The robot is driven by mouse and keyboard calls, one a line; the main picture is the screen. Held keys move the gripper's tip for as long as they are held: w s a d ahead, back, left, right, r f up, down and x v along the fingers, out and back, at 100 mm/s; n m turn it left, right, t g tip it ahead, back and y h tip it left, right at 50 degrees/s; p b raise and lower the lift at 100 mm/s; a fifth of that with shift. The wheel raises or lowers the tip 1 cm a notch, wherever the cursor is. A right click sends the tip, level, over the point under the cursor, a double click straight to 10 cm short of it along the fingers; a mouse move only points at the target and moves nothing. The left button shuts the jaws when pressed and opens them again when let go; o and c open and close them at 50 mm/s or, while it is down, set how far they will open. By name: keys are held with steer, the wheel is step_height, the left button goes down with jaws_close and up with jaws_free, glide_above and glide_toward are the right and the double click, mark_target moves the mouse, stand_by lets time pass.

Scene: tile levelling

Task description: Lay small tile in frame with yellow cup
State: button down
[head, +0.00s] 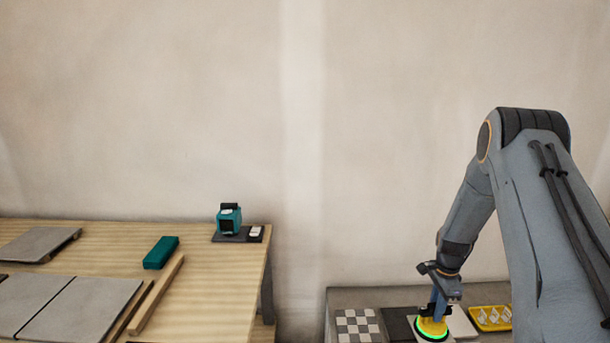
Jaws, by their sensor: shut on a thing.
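My gripper (440,292) is at the lower right, over the grey side bench. It is shut on the upper part of the yellow cup (432,328), a suction cup with a bright yellow-green ring. The cup is low over the bench top, in front of a pale tile (461,323). I cannot tell whether the cup touches a tile, as its underside is hidden. On the left table, large grey tiles (85,302) lie beside a wooden strip (157,294); the frame is cut off by the picture's bottom edge.
The grey bench (345,297) also holds a checkered tile (358,326), a dark square (399,323) and a yellow tray (491,318) of small pieces. On the wooden table (215,285) are a green block (161,252) and a teal device (229,219). A gap separates table and bench.

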steer(key=s+d+b, duration=0.2)
steer(key=s+d, duration=0.5)
steer(key=d, duration=0.7)
steer(key=s+d+b, duration=0.3)
steer(key=s+d, duration=0.4)
steer(key=d, duration=0.8)
steer(key=s+d+b, duration=0.3)
steer(key=s+d, duration=0.5)
steer(key=d, duration=0.7)
stand_by(0.8)
steer(key=shift+f+b, duration=1.35)
steer(key=shift+f, duration=1.35)
